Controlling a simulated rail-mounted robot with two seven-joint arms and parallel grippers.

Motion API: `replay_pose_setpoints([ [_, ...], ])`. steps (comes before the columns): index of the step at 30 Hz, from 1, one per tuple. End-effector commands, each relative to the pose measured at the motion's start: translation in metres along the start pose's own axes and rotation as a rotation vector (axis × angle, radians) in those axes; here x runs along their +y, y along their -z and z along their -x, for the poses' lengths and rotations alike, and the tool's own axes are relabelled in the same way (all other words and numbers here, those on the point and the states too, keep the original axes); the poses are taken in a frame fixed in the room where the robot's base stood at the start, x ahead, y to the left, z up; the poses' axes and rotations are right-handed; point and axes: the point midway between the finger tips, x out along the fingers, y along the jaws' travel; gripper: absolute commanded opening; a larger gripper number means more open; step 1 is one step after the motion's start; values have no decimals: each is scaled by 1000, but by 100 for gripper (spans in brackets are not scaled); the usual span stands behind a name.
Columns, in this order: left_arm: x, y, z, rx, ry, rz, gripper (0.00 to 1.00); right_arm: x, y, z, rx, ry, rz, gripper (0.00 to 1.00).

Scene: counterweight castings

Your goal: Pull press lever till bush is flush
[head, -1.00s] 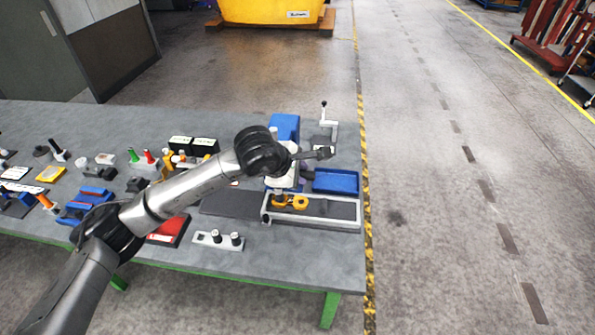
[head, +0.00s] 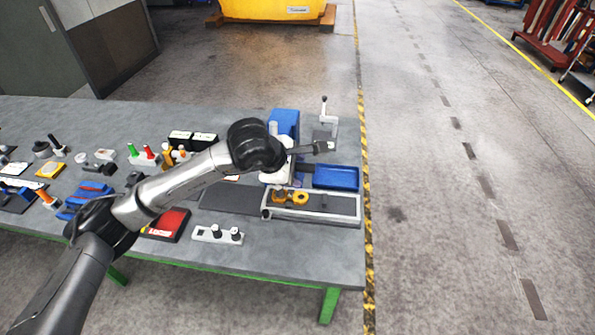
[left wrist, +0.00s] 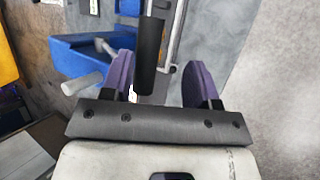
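The press is a blue and white machine (head: 285,121) near the right end of the bench, partly hidden behind my left arm. A dark rod with a grey end (head: 324,147), seemingly its lever, reaches right from behind my wrist. My left gripper (head: 292,178), with a white body, is at the press, mostly covered by my wrist. In the left wrist view its purple fingers (left wrist: 158,82) stand apart, with a black cylindrical handle (left wrist: 150,55) between them and visible space on both sides. I cannot make out the bush. My right gripper is not in view.
A blue tray (head: 336,177) lies right of the press. A grey-framed fixture (head: 340,217) with an orange-yellow clamp (head: 299,198) lies in front. A small stand with a knobbed lever (head: 324,112) is behind. Several tools and blocks crowd the bench's left side.

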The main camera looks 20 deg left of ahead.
Motion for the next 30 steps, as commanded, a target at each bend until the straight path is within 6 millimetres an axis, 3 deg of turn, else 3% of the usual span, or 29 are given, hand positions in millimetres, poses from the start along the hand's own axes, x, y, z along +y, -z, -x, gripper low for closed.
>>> replay_pose_setpoints([
  [9, 0, 1, 65, 2, -4, -1, 51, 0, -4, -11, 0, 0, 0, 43],
  [15, 1, 1, 94, 2, -2, -1, 51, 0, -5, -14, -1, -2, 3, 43],
  [21, 1, 1, 110, 2, -1, 1, 51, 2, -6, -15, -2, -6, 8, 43],
  [30, 0, 1, 114, 3, 1, 1, 51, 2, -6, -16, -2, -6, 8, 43],
])
